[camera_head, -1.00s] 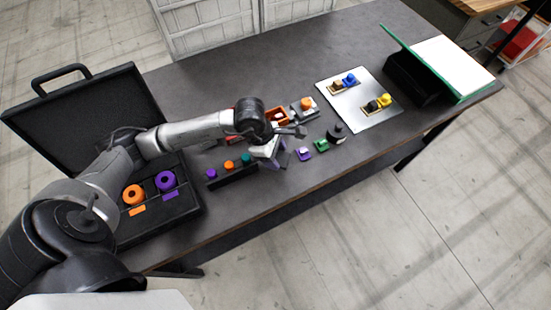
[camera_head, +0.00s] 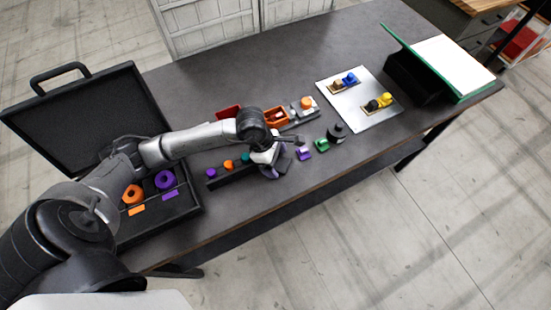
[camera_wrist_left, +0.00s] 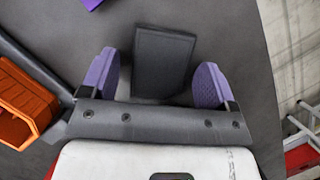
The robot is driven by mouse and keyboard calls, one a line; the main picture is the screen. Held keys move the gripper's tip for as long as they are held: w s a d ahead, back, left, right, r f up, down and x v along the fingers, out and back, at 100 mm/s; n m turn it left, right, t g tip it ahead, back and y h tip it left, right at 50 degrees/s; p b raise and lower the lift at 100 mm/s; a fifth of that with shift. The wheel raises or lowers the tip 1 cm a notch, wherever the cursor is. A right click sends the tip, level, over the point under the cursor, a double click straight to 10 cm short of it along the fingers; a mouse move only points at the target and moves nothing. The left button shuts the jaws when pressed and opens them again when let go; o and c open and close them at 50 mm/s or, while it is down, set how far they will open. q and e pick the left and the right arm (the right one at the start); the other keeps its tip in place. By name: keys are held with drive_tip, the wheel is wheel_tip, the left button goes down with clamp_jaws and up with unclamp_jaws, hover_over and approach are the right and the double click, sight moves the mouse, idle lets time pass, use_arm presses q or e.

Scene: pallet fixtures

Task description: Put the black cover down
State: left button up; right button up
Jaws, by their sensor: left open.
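The black cover (camera_wrist_left: 163,62) is a dark block in the left wrist view, lying on the grey table between my left fingers. Gaps show between it and both purple finger pads. My left gripper (camera_wrist_left: 155,78) is open around it and not gripping it. In the head view my left gripper (camera_head: 281,160) is low over the table's front half, and the dark cover (camera_head: 283,167) shows only partly under it. My right gripper is in neither view.
A purple piece (camera_head: 304,153), a green piece (camera_head: 321,145) and a black round piece (camera_head: 337,132) stand to the right. A black rack (camera_head: 232,175) is to the left. An orange bin (camera_wrist_left: 22,108) is close beside the gripper. An open black case (camera_head: 75,115) stands far left.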

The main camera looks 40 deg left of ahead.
use_arm(q)
drive_tip(key=v, duration=1.2)
drive_tip(key=shift+r, duration=0.15)
drive_tip(key=shift+p, duration=0.3)
